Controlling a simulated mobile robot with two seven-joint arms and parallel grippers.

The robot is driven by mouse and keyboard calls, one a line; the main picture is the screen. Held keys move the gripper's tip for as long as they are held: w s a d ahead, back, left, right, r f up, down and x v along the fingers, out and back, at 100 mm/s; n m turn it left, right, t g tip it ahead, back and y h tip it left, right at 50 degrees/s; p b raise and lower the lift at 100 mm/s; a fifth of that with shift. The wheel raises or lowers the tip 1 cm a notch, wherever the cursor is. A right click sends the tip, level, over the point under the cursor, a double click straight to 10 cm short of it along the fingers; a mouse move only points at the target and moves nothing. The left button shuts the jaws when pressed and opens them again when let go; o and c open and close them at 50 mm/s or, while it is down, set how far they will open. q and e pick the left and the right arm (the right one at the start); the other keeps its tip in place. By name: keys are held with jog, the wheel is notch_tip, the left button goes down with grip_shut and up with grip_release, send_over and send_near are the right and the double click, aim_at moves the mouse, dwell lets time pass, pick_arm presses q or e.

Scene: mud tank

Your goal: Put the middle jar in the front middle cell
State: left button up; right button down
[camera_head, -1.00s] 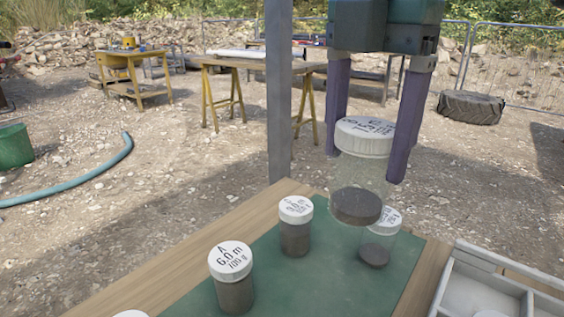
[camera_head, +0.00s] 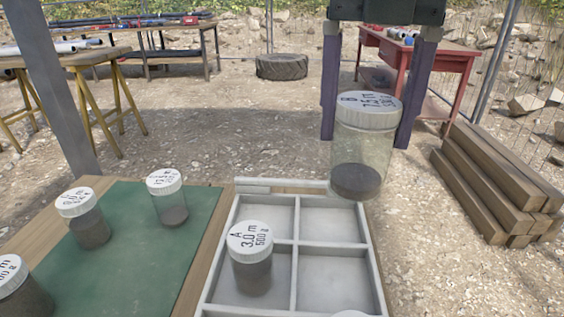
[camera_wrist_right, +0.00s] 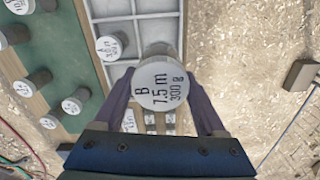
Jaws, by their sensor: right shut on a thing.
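My right gripper (camera_head: 365,142) is shut on a clear jar (camera_head: 360,150) with a white lid marked B, 7.5 m, 300 g and dark material at its bottom. A jar (camera_head: 250,262) marked A, 3.0 m, 500 g stands in a left cell. My left gripper is not in view.
Several jars, such as one at the back (camera_head: 168,205), stand on the green mat (camera_head: 130,255) left of the tray. Another white lid (camera_head: 350,314) is cut off at the bottom edge. Timber beams (camera_head: 490,190) lie on the ground at right. A grey post (camera_head: 65,90) rises at left.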

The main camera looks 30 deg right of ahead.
aim_at(356, 171)
pick_arm(q)
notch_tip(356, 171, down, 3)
jog(key=b, duration=0.3)
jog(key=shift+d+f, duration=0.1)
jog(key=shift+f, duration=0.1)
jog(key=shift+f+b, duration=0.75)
pick_arm(e)
notch_tip(356, 171, down, 18)
jog(key=shift+a+f, duration=0.1)
jog(key=shift+f, duration=0.15)
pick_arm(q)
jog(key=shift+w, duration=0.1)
pick_arm(e)
grip_release()
notch_tip(356, 171, up, 12)
jog(key=p, duration=0.3)
jog(key=shift+w+f, duration=0.1)
jog(key=shift+f, duration=0.05)
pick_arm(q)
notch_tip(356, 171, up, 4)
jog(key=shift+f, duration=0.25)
pick_arm(e)
jog(key=shift+r, duration=0.3)
